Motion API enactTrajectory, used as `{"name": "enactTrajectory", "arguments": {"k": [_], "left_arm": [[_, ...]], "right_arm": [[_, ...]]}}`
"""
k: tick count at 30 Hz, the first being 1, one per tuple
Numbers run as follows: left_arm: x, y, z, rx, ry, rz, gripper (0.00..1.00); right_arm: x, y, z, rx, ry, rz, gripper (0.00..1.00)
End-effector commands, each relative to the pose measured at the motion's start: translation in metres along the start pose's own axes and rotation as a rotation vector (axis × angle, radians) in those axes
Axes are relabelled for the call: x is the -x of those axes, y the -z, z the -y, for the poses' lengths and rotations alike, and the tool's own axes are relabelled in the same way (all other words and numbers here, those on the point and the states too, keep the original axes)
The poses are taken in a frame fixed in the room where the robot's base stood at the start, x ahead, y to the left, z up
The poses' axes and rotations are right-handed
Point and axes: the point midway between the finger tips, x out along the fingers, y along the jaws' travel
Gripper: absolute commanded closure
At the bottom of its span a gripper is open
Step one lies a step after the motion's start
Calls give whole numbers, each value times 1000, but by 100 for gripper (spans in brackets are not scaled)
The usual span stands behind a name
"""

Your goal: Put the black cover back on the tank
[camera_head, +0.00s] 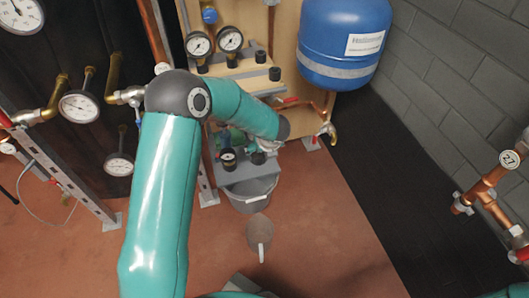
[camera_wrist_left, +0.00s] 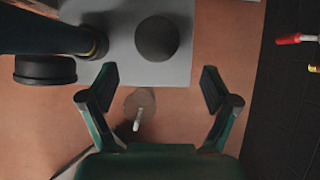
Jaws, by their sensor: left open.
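A blue tank (camera_head: 343,40) with a white label and grey band is mounted at the upper right of the head view. My left gripper (camera_wrist_left: 160,88) is open, with nothing between its fingers. In the left wrist view a dark round cap (camera_wrist_left: 157,38) lies on a grey plate just beyond the fingertips, apart from them; a second black round piece (camera_wrist_left: 45,70) is at the left. I cannot tell which, if either, is the tank's black cover. In the head view my left gripper is small and partly hidden over the grey shelf. My right gripper is not visible.
A grey bucket (camera_head: 249,194) stands below the shelf. A brownish round thing with a white handle (camera_head: 259,233) is on the floor. Gauges (camera_head: 198,44) and copper pipes (camera_head: 492,193) crowd both sides. A red handle (camera_wrist_left: 288,39) is right of the gripper. Floor at lower right is clear.

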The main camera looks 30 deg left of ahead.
Motion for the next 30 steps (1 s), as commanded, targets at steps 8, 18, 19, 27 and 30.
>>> {"name": "enactTrajectory", "arguments": {"k": [8,18,19,27,30], "left_arm": [[-42,2,-5,10,-5,-4,12],[-86,2,-6,12,-5,-5,12],[-89,2,-6,12,-5,-5,12],[-101,1,-6,12,-5,-5,12],[-101,0,-6,12,-5,-5,12]], "right_arm": [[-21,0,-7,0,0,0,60],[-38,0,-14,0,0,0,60],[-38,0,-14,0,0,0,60],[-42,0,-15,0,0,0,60],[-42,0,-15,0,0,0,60]]}}
